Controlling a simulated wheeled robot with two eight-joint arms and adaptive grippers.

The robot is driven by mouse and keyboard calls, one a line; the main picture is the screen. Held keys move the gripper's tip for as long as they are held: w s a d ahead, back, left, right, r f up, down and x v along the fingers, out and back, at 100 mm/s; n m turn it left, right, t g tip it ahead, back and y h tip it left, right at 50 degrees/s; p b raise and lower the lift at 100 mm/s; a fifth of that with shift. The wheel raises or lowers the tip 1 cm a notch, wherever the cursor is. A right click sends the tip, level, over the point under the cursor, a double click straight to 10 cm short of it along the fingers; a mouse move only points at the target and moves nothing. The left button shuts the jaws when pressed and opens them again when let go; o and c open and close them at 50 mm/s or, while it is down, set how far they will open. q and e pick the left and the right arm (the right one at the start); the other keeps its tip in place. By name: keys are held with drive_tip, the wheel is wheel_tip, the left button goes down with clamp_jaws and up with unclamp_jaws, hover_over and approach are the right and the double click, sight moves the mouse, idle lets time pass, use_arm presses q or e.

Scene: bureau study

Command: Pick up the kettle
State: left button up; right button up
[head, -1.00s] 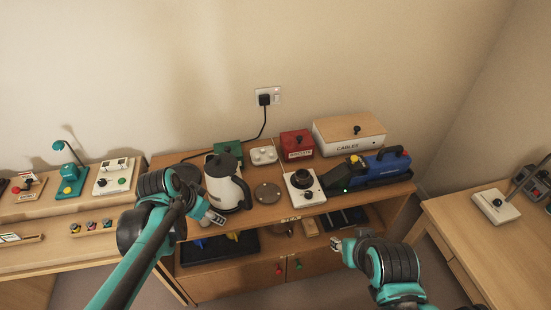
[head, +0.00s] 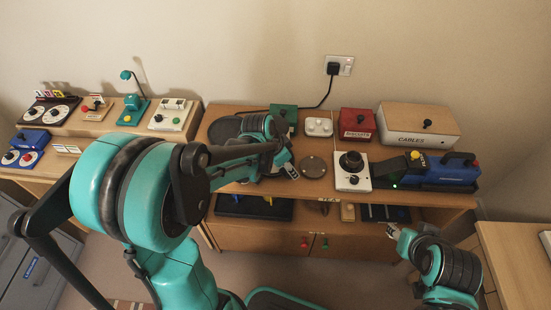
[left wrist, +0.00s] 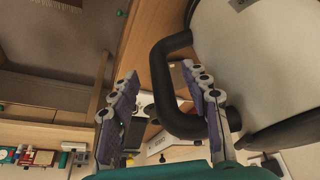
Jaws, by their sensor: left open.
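The kettle (left wrist: 255,55) fills the right of the left wrist view, with a pale body and a black loop handle (left wrist: 160,85). My left gripper (left wrist: 160,72) is open at the handle. The outer bar of the handle shows between its two fingers, and the right finger overlaps the loop. I cannot tell whether a finger touches it. In the head view my left arm hides the kettle, and the left gripper (head: 287,170) shows only in part. My right gripper (head: 393,232) is in front of the shelf, away from the kettle; its jaws are too small to read.
On the shelf top (head: 328,184) are a round grey plate (head: 314,167), a white unit with a black knob (head: 351,181), a red box (head: 357,124), a cables box (head: 415,130) and a blue tool (head: 445,174). A green box (head: 285,113) stands behind my left gripper.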

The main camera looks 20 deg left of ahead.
use_arm(q)
drive_tip(key=x, duration=0.3)
drive_tip(key=shift+b, duration=0.35)
drive_tip(key=shift+r, duration=0.1)
clamp_jaws()
drive_tip(key=shift+r, duration=0.15)
